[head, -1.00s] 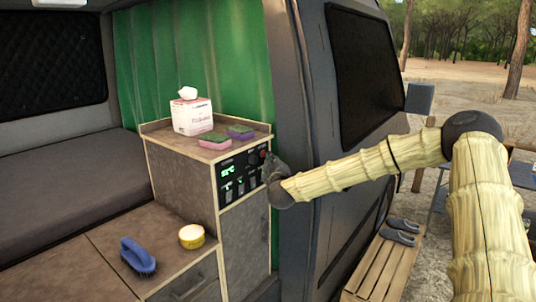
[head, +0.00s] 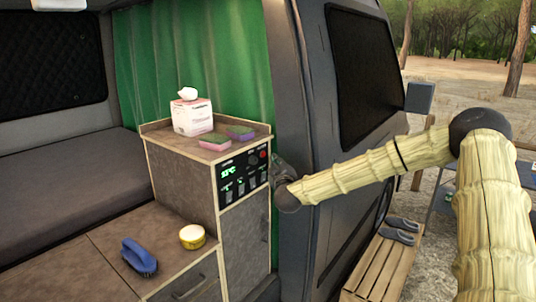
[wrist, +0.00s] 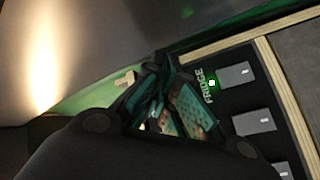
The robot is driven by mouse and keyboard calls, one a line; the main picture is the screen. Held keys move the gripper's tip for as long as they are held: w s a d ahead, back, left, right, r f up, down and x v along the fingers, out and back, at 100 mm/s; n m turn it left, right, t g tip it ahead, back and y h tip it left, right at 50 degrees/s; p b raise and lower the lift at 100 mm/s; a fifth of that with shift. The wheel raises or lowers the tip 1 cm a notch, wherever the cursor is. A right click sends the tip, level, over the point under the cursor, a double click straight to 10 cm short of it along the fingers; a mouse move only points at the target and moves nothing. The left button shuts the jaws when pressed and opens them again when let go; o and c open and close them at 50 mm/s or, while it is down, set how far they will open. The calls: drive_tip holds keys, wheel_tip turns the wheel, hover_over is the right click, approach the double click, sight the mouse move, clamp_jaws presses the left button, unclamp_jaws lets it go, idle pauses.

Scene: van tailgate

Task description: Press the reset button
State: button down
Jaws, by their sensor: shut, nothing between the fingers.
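The black control panel (head: 232,183) is on the upper front of the cabinet, with a lit green display (head: 229,171). A small red round button (head: 263,154) shows at its upper right, beside a dark round control (head: 252,161). Their labels are too small to read, so I cannot confirm which is the reset button. My gripper (head: 279,160) is shut and empty, just right of the panel and apart from the red button in the picture. In the wrist view my shut fingers (wrist: 165,70) are beside the panel's FRIDGE label (wrist: 209,86); no red button shows there.
A tissue box (head: 192,117) and two sponges (head: 214,141) stand on the cabinet top. The van's door pillar (head: 300,100) is close behind my gripper.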

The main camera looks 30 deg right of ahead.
drive_tip(key=s, duration=0.1)
drive_tip(key=s+d+p, duration=0.1)
drive_tip(key=s+p, duration=0.1)
drive_tip(key=s, duration=0.1)
drive_tip(key=shift+s+d, duration=0.1)
drive_tip(key=shift+d, duration=0.25)
idle(0.4)
